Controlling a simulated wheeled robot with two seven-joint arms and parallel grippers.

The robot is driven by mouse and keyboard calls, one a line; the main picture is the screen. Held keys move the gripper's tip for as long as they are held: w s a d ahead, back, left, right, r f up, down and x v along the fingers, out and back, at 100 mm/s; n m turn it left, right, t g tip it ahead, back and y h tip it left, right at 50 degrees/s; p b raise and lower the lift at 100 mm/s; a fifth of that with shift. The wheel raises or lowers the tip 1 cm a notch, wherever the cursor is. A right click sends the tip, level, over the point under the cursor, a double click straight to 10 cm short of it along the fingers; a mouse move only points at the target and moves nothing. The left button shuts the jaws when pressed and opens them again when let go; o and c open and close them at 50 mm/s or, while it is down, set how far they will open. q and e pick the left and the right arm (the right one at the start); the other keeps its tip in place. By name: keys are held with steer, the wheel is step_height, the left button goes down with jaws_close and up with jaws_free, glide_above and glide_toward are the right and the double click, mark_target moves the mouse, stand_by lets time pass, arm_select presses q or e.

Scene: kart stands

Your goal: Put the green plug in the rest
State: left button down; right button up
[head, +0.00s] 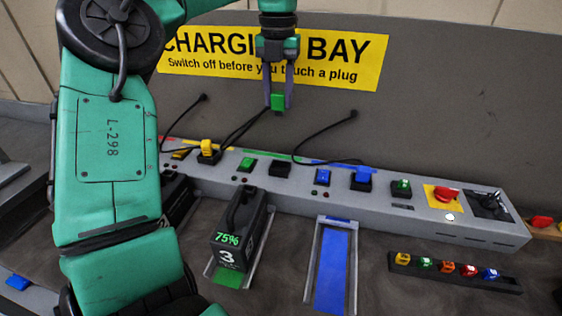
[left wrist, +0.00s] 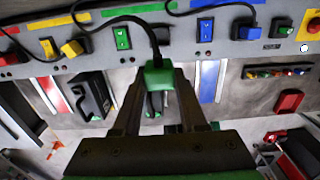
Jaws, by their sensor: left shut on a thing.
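The green plug (head: 277,102) is held between the fingertips of my left gripper (head: 277,96), which is shut on it. It is up in front of the grey wall, above and apart from the console. The left wrist view also shows the plug (left wrist: 158,76), with its black cable curving up and left. A dark, empty socket (head: 280,169) sits under the green strip, beside the green switch (head: 246,164). A small green piece (head: 401,187) sits on a dark base farther right. I cannot tell which fixture is the rest. My right gripper is not in view.
The yellow plug (head: 207,147) and blue plug (head: 361,176) sit on the console (head: 430,222). A battery (head: 240,235) marked 3 stands in the green bay; the blue bay (head: 333,265) is empty. A red knob (head: 446,194) and a rack of coloured pieces (head: 450,267) are right. Loose cables hang nearby.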

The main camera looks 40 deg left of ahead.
mark_target(280, 114)
arm_select(q)
steer(key=f, duration=0.5)
steer(key=w+f, duration=0.1)
steer(key=f, duration=0.1)
steer(key=shift+a+f, duration=0.2)
steer(key=shift+a, duration=0.05)
step_height(280, 114, down, 10)
steer(key=shift+s+f+p, duration=0.1)
steer(key=shift+p, duration=0.7)
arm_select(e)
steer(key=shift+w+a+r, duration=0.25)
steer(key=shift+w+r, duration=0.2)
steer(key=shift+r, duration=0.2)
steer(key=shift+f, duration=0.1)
arm_select(q)
steer(key=shift+d+f+b, duration=0.1)
steer(key=shift+f+b, duration=0.1)
steer(key=shift+b, duration=0.1)
steer(key=shift+c, duration=2.3)
jaws_free()
